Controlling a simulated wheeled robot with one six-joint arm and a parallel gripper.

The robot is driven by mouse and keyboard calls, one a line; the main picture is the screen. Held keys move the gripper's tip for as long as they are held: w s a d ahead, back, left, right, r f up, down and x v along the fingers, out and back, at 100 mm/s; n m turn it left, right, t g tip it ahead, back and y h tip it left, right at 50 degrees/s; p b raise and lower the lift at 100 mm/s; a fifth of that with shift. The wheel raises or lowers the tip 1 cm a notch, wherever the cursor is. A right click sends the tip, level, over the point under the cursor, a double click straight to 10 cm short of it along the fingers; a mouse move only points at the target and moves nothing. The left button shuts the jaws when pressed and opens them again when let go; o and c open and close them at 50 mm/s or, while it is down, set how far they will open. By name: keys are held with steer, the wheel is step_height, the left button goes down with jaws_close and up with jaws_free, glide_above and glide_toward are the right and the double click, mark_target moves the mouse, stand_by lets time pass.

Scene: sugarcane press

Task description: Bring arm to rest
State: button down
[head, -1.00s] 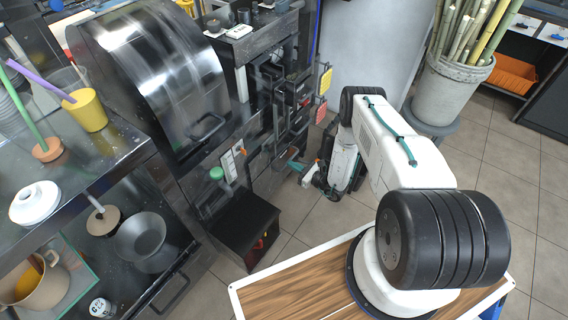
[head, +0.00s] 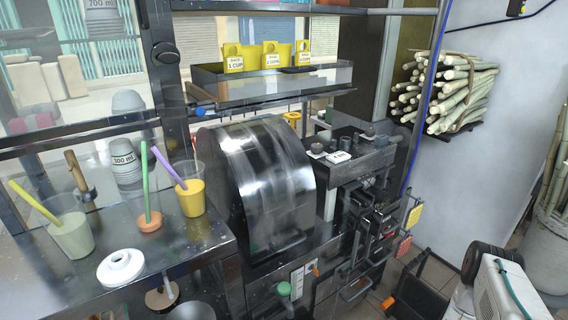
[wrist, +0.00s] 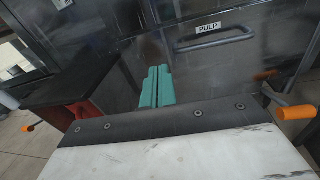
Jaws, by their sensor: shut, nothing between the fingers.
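My arm shows in the head view only as a white link (head: 508,288) with a teal cable and a black joint at the bottom right corner. The rest of it is cut off by the frame. In the wrist view my gripper (wrist: 157,88) has teal fingers closed together with nothing between them. It points at a dark shiny metal panel (wrist: 120,88). A drawer handle (wrist: 216,41) under a PULP label is ahead and to the right of the fingers. I cannot tell whether the fingertips touch the panel.
The press has a glossy black cover (head: 262,180). A metal counter on the left holds juice cups (head: 190,197) and a white ring-shaped piece (head: 120,267). In the wrist view an orange-tipped lever (wrist: 297,112) is close on the right, and a dark box (wrist: 70,85) stands left.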

steer(key=s+a+r+n+g+y, duration=0.1)
steer(key=s+a+r+n+g, duration=0.1)
steer(key=r+n+g, duration=0.65)
steer(key=s+a+r+n+g, duration=0.2)
steer(key=s+r+n+g, duration=0.1)
steer(key=r, duration=1.1)
steer(key=s+a+r+n+g+y, duration=0.15)
steer(key=r+n+g, duration=0.4)
steer(key=r, duration=0.65)
steer(key=s+a+r+n+t+h, duration=0.1)
steer(key=s+r+n+t+h, duration=0.1)
steer(key=s+r+n+h, duration=0.4)
steer(key=s+a+r+n+t+h, duration=0.1)
steer(key=s+r+n+t+h, duration=0.2)
steer(key=s+r, duration=1.2)
step_height(320, 180, up, 9)
steer(key=n+h, duration=0.2)
steer(key=h, duration=0.3)
steer(key=shift+a+f+n, duration=0.15)
steer(key=shift+n, duration=0.25)
